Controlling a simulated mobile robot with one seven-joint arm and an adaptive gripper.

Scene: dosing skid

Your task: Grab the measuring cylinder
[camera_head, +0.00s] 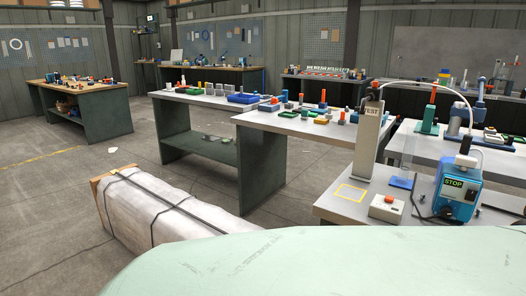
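The measuring cylinder (406,158) looks like a clear, upright tube, faint against the background. It stands on a blue base (400,183) on the grey bench at the right. It is just right of the tall grey column marked TEST (369,140) and left of the blue pump unit with a STOP label (459,188). My gripper is not in view.
A switch box with a red button (386,207) sits in front of the cylinder, beside a yellow-outlined square (351,193). A pale tube (430,86) arches overhead. A wrapped, strapped crate (160,208) lies on the floor at left. Several benches stand behind; the left floor is open.

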